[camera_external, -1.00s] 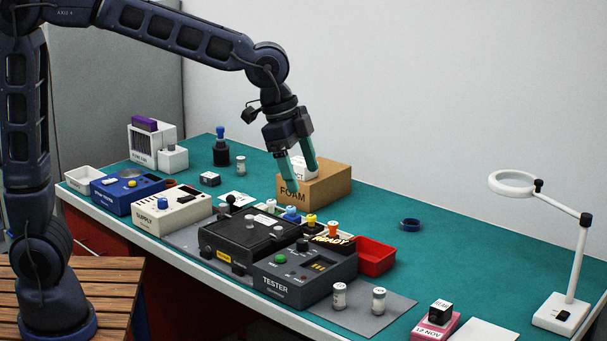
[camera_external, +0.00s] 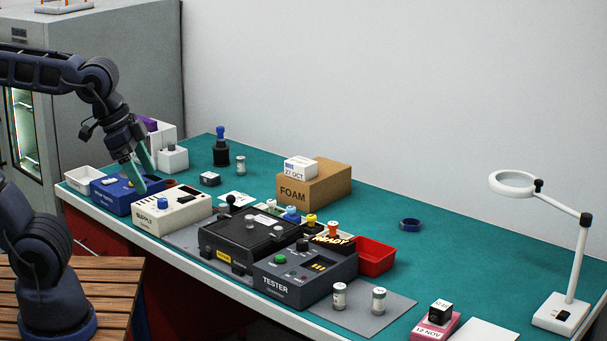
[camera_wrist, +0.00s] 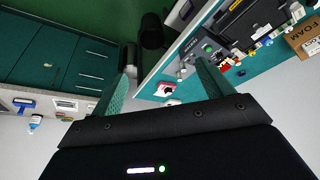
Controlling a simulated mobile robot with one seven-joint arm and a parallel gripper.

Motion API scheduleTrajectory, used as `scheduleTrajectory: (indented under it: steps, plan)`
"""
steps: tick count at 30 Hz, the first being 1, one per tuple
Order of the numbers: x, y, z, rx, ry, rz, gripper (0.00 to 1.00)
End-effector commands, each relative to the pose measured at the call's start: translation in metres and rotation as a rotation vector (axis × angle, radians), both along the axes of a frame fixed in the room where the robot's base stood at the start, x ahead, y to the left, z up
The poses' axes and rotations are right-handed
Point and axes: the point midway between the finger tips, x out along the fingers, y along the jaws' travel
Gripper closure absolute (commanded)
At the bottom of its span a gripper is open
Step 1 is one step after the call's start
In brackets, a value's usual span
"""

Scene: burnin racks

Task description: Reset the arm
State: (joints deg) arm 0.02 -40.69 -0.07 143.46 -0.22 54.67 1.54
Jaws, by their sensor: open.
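My gripper (camera_external: 139,176) is at the left of the external view, pointing down over the blue device (camera_external: 112,199) at the left end of the bench. Its two green fingers are apart and nothing shows between them. I cannot tell how far above the device the fingertips are. The fingers also show in the wrist view (camera_wrist: 165,85), spread, with the floor and bench edge beyond them. A small white box marked 27 OCT (camera_external: 300,167) rests on the cardboard FOAM box (camera_external: 318,192), clear of my gripper.
The black tester (camera_external: 305,278), red bin (camera_external: 375,258) and magnifier lamp (camera_external: 571,260) stand further right. The bench behind the red bin is mostly clear.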

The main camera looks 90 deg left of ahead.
Motion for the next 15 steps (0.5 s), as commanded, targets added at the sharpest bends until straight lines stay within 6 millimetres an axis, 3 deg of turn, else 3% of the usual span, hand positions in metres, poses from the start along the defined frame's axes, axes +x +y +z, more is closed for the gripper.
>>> scheduleTrajectory:
  steps: [5, 15]
  plan:
    - [-0.016, 0.001, -0.008, -0.008, -0.006, 0.024, 0.21]
    - [-0.017, 0.002, -0.009, -0.009, -0.006, 0.027, 0.21]
